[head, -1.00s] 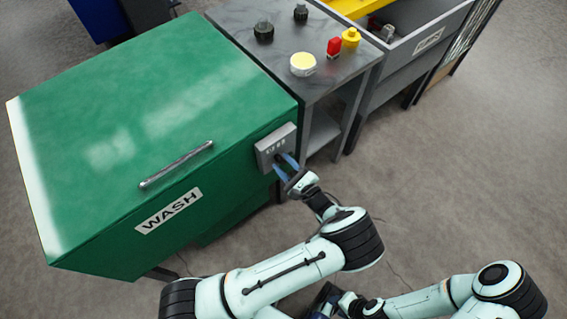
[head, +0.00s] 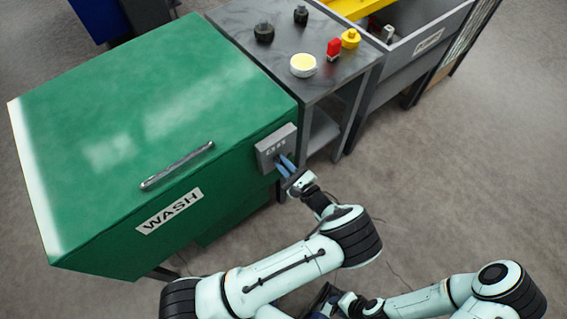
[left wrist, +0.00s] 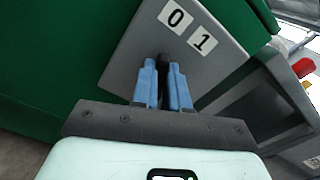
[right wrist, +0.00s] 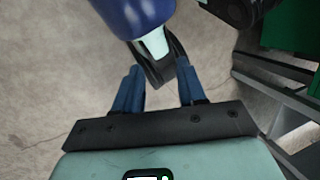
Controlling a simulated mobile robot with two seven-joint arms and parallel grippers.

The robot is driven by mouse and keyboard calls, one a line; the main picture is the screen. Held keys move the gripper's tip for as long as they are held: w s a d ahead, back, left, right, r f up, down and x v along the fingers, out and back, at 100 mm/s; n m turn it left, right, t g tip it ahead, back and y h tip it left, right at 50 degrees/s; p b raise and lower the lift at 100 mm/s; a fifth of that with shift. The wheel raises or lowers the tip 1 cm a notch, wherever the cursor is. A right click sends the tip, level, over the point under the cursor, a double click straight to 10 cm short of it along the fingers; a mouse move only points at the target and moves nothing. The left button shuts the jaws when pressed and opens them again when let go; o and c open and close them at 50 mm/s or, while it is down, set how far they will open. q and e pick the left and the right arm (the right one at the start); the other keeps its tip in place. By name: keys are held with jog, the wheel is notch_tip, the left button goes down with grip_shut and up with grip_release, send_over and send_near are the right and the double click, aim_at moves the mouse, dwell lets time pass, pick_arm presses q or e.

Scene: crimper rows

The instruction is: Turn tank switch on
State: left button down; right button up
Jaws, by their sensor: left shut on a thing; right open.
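The green tank (head: 150,120) has a WASH label and a bar handle on its lid. A grey switch box (head: 277,146) is fixed to its front near the right corner. In the left wrist view the switch box (left wrist: 208,72) carries the marks 0 and 1, and a dark switch lever (left wrist: 163,68) shows between my blue fingers. My left gripper (head: 284,163) is at the box, its fingers shut on the lever; their tips are also in the left wrist view (left wrist: 162,66). The lever's far end is partly hidden. My right gripper (right wrist: 156,75) is open and empty, low above the floor.
A grey basin (head: 440,50) stands beyond. The floor at right is clear.

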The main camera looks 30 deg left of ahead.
pick_arm(q)
jog(key=shift+w+d+m+p, duration=0.1)
jog(key=shift+m+p, duration=1.05)
jog(key=shift+m, duration=1.55)
jog(key=shift+w+d+m+p, duration=0.1)
jog(key=shift+m+p, duration=1.05)
jog(key=shift+m, duration=1.55)
pick_arm(e)
jog(key=shift+g, duration=0.3)
jog(key=shift+s+r, duration=0.3)
jog(key=shift+r, duration=0.7)
jog(key=shift+s+r, duration=0.3)
jog(key=shift+r, duration=0.65)
pick_arm(q)
jog(key=shift+m, duration=0.3)
jog(key=c, duration=1.1)
grip_release()
jog(key=shift+c, duration=0.2)
jog(key=v, duration=1.3)
jog(key=shift+b, duration=0.4)
pick_arm(e)
jog(key=shift+f, duration=0.4)
pick_arm(q)
jog(key=shift+s+d, duration=0.1)
